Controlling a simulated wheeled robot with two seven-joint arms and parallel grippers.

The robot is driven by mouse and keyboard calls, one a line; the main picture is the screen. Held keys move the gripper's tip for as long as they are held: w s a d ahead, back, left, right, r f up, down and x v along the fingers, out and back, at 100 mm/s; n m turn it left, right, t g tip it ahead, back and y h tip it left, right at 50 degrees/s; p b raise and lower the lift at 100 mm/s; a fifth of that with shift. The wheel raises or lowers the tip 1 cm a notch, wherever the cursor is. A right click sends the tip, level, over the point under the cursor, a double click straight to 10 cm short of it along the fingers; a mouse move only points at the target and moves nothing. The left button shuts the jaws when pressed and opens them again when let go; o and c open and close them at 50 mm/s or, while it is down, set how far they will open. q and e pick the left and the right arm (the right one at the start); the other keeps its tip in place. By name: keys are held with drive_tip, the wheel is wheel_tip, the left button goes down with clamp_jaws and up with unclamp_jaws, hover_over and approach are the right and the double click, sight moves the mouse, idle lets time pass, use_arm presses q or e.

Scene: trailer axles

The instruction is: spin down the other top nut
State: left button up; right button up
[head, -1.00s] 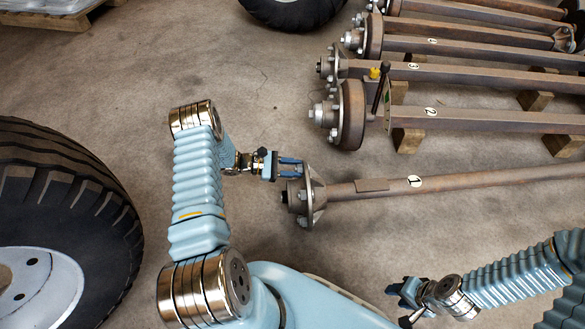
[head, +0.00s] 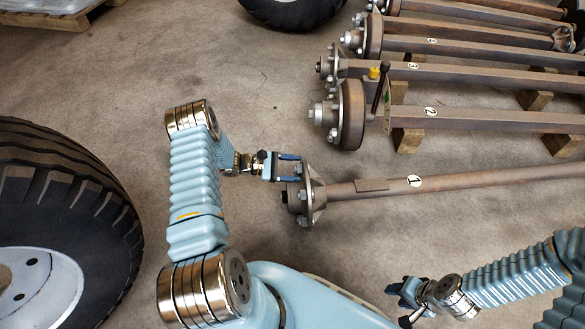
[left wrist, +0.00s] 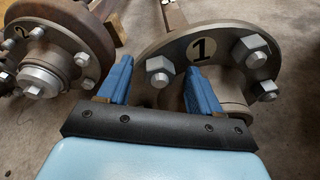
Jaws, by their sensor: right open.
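Axle 1 (head: 440,181) lies across the floor, its hub flange (head: 316,196) at the left end. In the left wrist view the flange (left wrist: 222,52) carries the number 1 and several nuts: one at its left (left wrist: 158,72), one at upper right (left wrist: 250,50) and one at right (left wrist: 265,89). My left gripper (head: 289,167) is open at the hub's top left. In the wrist view its blue fingers (left wrist: 159,82) stand either side of the left nut, apart from it as far as I can tell. My right gripper (head: 404,303) is open and empty, low in the head view.
Axle 2 (head: 470,121) with its drum (head: 350,114) lies behind, on wooden blocks (head: 408,140), and further axles lie beyond. A black tool handle (head: 382,82) stands near axle 2. A large tyre (head: 75,180) stands at left. Floor between tyre and axles is clear.

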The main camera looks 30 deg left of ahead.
use_arm(q)
drive_tip(key=v, duration=1.4)
drive_tip(key=shift+d, duration=0.1)
